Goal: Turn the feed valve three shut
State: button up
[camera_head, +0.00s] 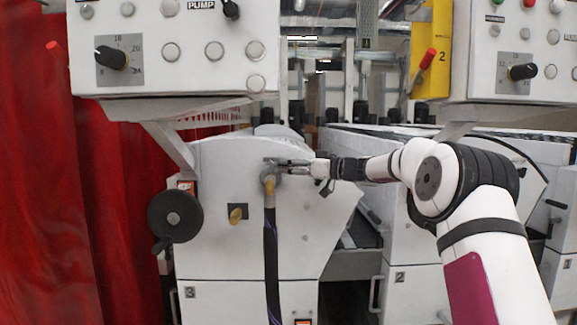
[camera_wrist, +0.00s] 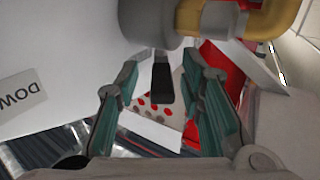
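The feed valve (camera_head: 269,177) sits on the front of the white unit marked 3, with a brass elbow and a dark hose hanging below it. In the wrist view its grey body (camera_wrist: 150,22) and brass elbow (camera_wrist: 282,18) fill the top. A short black lever (camera_wrist: 162,84) points from the body towards my gripper. My gripper (camera_head: 284,165) reaches in from the right at the valve. In the wrist view my gripper (camera_wrist: 168,80) is open, with one finger on each side of the lever and a visible gap to both. The lever is too small to make out in the head view.
A black handwheel (camera_head: 175,216) is on the unit's left, and a brass fitting (camera_head: 237,214) is left of the hose (camera_head: 271,265). A control panel (camera_head: 180,50) overhangs above. A red curtain (camera_head: 95,200) hangs at left. A second unit (camera_head: 408,285) stands at right.

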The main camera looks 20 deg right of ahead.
jog(key=v, duration=1.2)
